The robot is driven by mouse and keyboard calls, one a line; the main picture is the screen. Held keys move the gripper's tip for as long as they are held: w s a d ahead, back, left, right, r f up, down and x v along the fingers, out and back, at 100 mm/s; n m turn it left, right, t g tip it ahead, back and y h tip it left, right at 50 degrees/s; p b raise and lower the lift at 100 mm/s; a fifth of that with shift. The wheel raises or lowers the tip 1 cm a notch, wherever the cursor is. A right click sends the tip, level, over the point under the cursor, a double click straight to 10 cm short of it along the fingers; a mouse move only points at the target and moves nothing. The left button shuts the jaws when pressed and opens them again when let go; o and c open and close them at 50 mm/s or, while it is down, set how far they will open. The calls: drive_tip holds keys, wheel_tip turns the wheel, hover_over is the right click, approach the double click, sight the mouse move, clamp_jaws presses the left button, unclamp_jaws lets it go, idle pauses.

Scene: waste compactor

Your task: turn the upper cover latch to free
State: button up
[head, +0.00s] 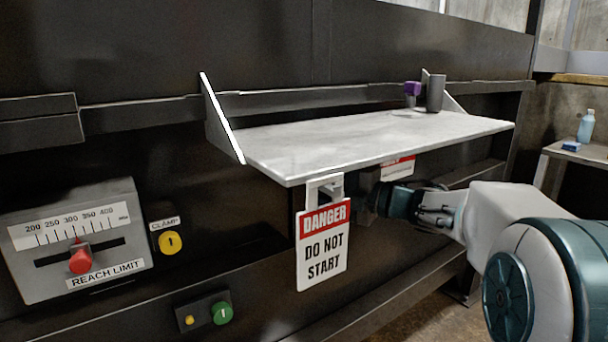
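My gripper (375,200) reaches in from the right, below the shelf and just right of the hanging danger sign. Its dark fingers blend into the dark machine front, so I cannot tell their opening or whether they touch anything. I cannot make out the upper cover latch clearly. A dark block with a red and white label (397,168) shows partly under the shelf, above my gripper. The sign and the shelf hide part of that area.
A grey shelf (350,143) juts out above my gripper, holding a purple-topped item (412,89) and a dark cylinder (435,93). The danger sign (323,248) hangs at its front. A reach limit panel (75,240), yellow button (170,242) and green button (221,313) are left.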

drive_tip(key=shift+p+v, duration=0.3)
drive_tip(key=shift+v, duration=1.85)
